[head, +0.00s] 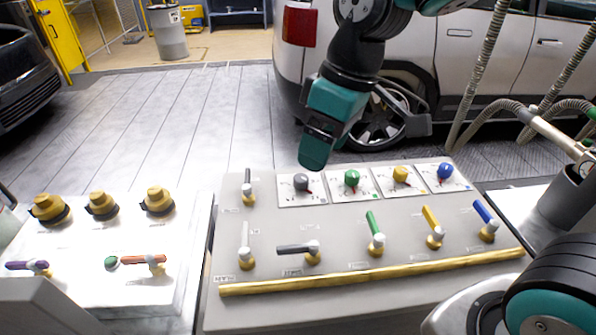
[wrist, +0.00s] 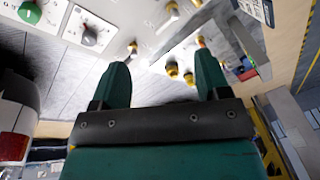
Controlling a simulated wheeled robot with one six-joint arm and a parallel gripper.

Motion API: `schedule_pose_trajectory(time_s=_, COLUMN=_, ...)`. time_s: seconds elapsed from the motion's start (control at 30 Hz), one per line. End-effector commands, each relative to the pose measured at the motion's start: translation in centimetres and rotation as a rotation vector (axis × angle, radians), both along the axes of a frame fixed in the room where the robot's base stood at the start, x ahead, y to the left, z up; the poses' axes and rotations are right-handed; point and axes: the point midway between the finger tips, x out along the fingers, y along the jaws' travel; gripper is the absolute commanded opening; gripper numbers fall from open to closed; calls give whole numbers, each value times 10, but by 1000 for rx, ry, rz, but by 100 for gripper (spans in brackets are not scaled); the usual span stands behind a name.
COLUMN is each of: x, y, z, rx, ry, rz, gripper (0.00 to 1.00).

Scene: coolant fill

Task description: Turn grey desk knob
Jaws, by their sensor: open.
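The grey knob (head: 301,182) sits on a white plate at the left end of a row of knobs along the back of the grey desk panel. A red mark shows at its lower side. In the wrist view the grey knob (wrist: 90,36) is at the upper left, outside the space between the fingers. My gripper (head: 318,148) is above and behind the knob row, apart from the knob. In the wrist view my gripper (wrist: 163,82) is open with both teal fingers spread and nothing between them.
Green (head: 351,178), yellow (head: 400,175) and blue (head: 445,172) knobs stand to the right of the grey one. Several levers fill the panel's front, behind a yellow bar (head: 370,274). A white panel (head: 95,245) with yellow knobs is at left. A white car (head: 470,60) stands behind.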

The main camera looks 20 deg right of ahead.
Motion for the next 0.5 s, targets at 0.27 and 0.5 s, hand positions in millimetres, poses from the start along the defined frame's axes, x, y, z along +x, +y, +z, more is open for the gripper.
schedule_pose_trajectory(time_s=0.27, x=148, y=-19, z=-37, rx=-159, ry=-26, rz=198, gripper=69)
schedule_pose_trajectory(time_s=0.5, x=211, y=-34, z=-78, rx=-234, ry=-20, rz=314, gripper=69)
